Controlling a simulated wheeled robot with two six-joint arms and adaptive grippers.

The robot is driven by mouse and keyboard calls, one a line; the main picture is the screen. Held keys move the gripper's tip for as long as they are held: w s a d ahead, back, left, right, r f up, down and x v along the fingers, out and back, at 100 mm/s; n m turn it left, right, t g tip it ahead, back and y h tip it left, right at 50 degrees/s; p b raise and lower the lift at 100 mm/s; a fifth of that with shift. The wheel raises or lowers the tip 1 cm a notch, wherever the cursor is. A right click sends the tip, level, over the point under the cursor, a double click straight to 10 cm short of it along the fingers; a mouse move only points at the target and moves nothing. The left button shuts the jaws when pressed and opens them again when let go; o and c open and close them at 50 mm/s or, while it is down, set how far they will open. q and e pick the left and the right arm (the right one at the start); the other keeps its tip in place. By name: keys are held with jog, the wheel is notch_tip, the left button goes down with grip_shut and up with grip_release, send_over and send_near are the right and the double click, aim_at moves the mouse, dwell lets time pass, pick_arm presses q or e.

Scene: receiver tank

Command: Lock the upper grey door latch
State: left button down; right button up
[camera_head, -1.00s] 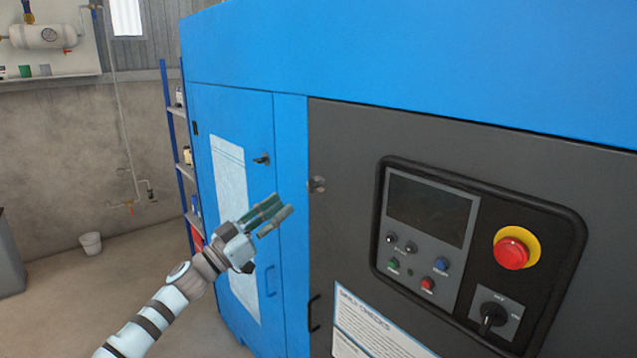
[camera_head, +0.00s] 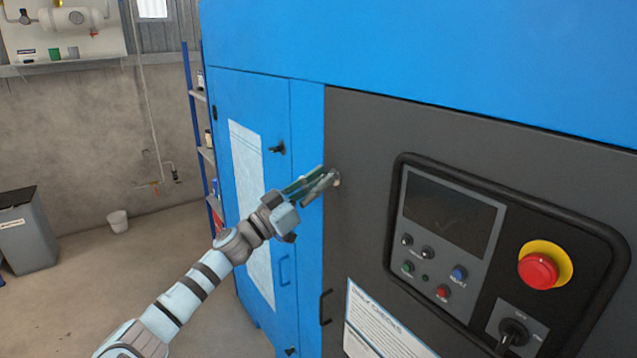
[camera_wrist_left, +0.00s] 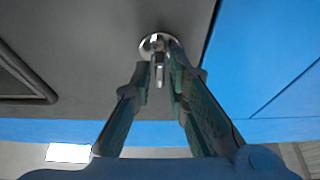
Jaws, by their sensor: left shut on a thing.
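The upper grey door latch (camera_head: 337,180) is a small metal latch near the left edge of the dark grey door (camera_head: 365,125). My left gripper (camera_head: 328,179) reaches it from the lower left and is shut on it. In the left wrist view the latch's round silver base (camera_wrist_left: 157,43) shows beyond the fingertips, and its short lever (camera_wrist_left: 159,72) lies between the fingers of the gripper (camera_wrist_left: 160,82). In the head view the fingers cover most of the latch, so its turn is hard to tell. My right gripper is not in view.
The control panel (camera_head: 450,215) with a red emergency button (camera_head: 538,271) is right of the latch. A black latch (camera_head: 277,148) is on the blue door (camera_head: 250,100) to the left. A black handle (camera_head: 325,307) sits below. Open floor lies at the lower left.

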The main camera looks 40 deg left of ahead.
pick_arm(q)
jog(key=shift+m, duration=0.4)
jog(key=shift+a+r+m+g+h+p, duration=0.1)
jog(key=shift+m+g+h+p, duration=0.7)
jog(key=shift+m, duration=2.8)
jog(key=shift+d+r+m+g+h+p, duration=0.15)
jog(key=shift+m+g+h, duration=1.1)
jog(key=shift+m, duration=2.35)
jog(key=shift+a+f+m+g+h+p, duration=0.15)
jog(key=shift+m+g+h+p, duration=0.3)
jog(key=shift+m+g, duration=2.2)
jog(key=shift+r+m+t, duration=0.1)
jog(key=shift+m+t, duration=0.8)
jog(key=shift+m, duration=0.15)
jog(key=c, duration=1.7)
grip_release()
jog(key=shift+w, duration=0.2)
